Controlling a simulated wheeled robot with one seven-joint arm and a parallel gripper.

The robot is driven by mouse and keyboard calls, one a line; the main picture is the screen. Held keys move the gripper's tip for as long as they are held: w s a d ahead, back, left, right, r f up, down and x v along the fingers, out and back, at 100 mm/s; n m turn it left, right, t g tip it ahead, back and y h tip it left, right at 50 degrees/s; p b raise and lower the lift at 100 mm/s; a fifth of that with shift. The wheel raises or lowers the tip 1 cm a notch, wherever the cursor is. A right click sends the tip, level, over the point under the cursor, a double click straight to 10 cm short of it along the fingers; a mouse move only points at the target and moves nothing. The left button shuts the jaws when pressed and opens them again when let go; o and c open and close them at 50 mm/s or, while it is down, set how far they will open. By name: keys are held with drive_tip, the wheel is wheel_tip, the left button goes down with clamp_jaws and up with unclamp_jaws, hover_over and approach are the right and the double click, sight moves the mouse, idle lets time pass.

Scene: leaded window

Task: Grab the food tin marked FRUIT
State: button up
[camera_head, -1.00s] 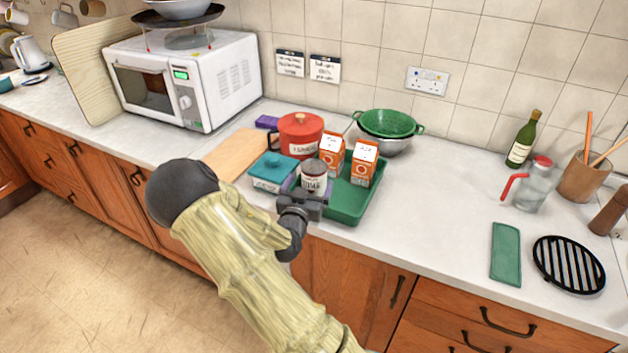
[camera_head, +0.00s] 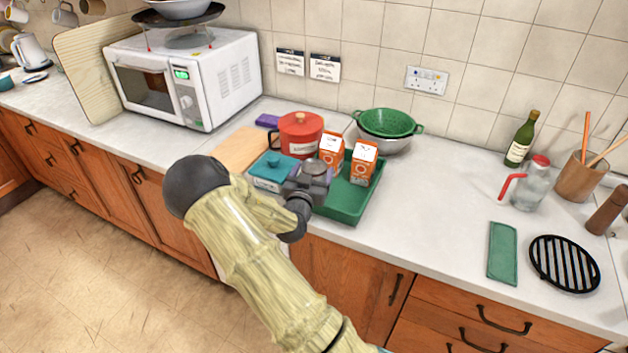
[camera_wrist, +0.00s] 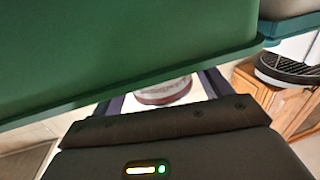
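A small tin with a grey top (camera_head: 316,167) stands at the left end of the green tray (camera_head: 346,208), in front of the orange cartons. My gripper (camera_head: 306,185) is at the tin and hides most of its side and label, so no marking is readable now. In the wrist view, part of a white and dark red tin (camera_wrist: 165,92) shows between the two fingers of my gripper (camera_wrist: 163,95). The fingers are apart, with narrow gaps beside the tin. A green wall, apparently the tray (camera_wrist: 120,50), covers the upper part of that view.
A teal lidded dish (camera_head: 272,168) is close left of my gripper. A red pot (camera_head: 299,134) and two orange cartons (camera_head: 331,150) (camera_head: 362,163) stand close behind. A green colander (camera_head: 388,122) is farther back.

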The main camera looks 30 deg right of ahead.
drive_tip(key=c, duration=1)
drive_tip(key=shift+r, duration=0.1)
wheel_tip(320, 180, up, 10)
drive_tip(key=shift+f+b, duration=0.1)
drive_tip(key=shift+b, duration=0.35)
